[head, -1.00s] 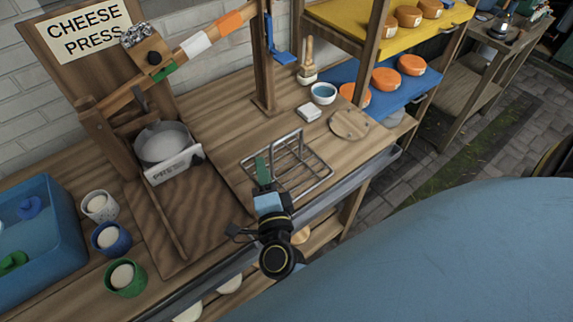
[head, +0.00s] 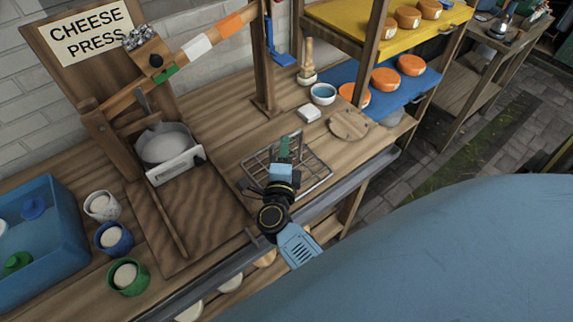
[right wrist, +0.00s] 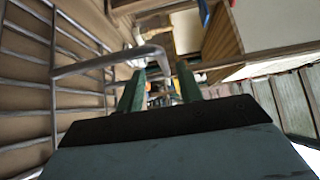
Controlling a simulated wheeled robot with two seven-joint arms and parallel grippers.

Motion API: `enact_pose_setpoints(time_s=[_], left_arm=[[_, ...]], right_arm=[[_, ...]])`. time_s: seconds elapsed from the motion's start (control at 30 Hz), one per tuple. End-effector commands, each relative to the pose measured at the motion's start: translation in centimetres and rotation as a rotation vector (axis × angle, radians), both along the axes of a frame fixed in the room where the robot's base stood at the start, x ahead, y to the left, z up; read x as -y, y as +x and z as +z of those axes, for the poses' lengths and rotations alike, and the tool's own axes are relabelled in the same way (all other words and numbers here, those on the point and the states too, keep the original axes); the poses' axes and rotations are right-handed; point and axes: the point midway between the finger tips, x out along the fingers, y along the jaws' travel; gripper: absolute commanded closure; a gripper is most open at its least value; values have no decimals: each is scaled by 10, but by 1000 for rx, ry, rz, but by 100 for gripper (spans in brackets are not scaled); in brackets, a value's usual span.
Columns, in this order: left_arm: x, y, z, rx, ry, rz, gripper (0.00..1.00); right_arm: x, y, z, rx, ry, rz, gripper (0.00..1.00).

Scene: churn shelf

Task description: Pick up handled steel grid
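The handled steel grid (head: 318,171) lies on the wooden bench near its front edge, with wire bars and a raised handle. My right gripper (head: 284,146) is over the grid and hides part of it and most of the handle. In the right wrist view the two green fingers of the gripper (right wrist: 160,88) stand apart. The handle (right wrist: 105,62) crosses near the left fingertip, and its bent end lies in front of the gap between the fingers. I cannot tell whether it touches them. The grid bars (right wrist: 28,88) show at the left. My left gripper is not in view.
The cheese press tray (head: 205,215) is to the left.

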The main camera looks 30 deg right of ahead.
Motion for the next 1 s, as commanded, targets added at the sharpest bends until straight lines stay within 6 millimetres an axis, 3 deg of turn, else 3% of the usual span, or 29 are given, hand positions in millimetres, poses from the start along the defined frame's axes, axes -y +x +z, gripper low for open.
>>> enact_pose_setpoints(time_s=[0.23, 0.53, 0.83, 1.0], left_arm=[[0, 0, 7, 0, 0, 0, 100], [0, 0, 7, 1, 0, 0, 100], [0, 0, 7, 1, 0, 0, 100], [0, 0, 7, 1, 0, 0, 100]], right_arm=[[23, 29, 6, 0, -4, 0, 64], [27, 33, 5, 0, -1, 0, 64], [27, 33, 5, 0, -1, 0, 100], [27, 33, 5, -1, -2, 0, 100]])
